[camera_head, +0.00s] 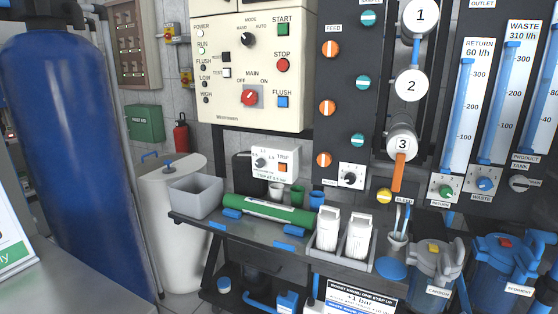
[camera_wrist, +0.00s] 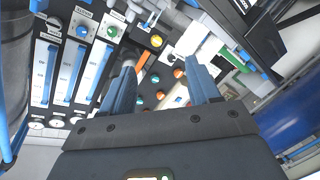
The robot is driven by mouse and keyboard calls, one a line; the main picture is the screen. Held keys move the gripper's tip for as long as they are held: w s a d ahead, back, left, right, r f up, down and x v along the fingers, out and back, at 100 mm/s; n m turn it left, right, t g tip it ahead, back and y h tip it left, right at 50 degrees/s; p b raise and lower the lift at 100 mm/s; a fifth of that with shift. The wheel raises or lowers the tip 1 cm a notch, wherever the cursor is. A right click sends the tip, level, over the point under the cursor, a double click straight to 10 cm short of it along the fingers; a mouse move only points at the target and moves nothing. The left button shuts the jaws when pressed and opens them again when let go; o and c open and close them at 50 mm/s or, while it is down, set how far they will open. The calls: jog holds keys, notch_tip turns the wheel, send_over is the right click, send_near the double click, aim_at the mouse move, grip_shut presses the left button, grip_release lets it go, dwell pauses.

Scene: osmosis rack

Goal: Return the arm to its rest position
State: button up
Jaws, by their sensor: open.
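My gripper (camera_wrist: 162,88) shows in the wrist view with its two blue-grey fingers spread apart and nothing between them. Beyond the fingers the osmosis rack's dark panel appears turned, with orange and teal knobs (camera_wrist: 160,95) and several blue-scaled flow meters (camera_wrist: 72,70). My gripper cannot be made out in the head view. The head view shows the same rack panel (camera_head: 345,95) upright, with the cream control box (camera_head: 250,65) to its left.
A shelf (camera_head: 285,240) holds a grey bin (camera_head: 195,196), a green cylinder (camera_head: 262,211), white bottles (camera_head: 328,230) and cups. Blue filter housings (camera_head: 500,265) stand at the lower right. A tall blue tank (camera_head: 70,150) fills the left. A white tank (camera_head: 172,220) stands behind.

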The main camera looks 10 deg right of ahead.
jog(key=s+a+f+m+y, duration=0.15)
jog(key=s+a+y, duration=0.45)
jog(key=s, duration=1)
jog(key=s+a+r+m, duration=0.1)
jog(key=s+a+r, duration=0.1)
jog(key=s, duration=0.2)
jog(key=s+a+r+m+p, duration=0.1)
jog(key=s+a, duration=0.1)
jog(key=s, duration=0.3)
jog(key=s+a+r+m+g, duration=0.1)
jog(key=s+a+r, duration=0.1)
jog(key=s, duration=0.2)
jog(key=shift+s+r+h+p, duration=0.15)
jog(key=shift+r+h+p, duration=0.15)
jog(key=shift+r+p, duration=0.05)
dwell(1.3)
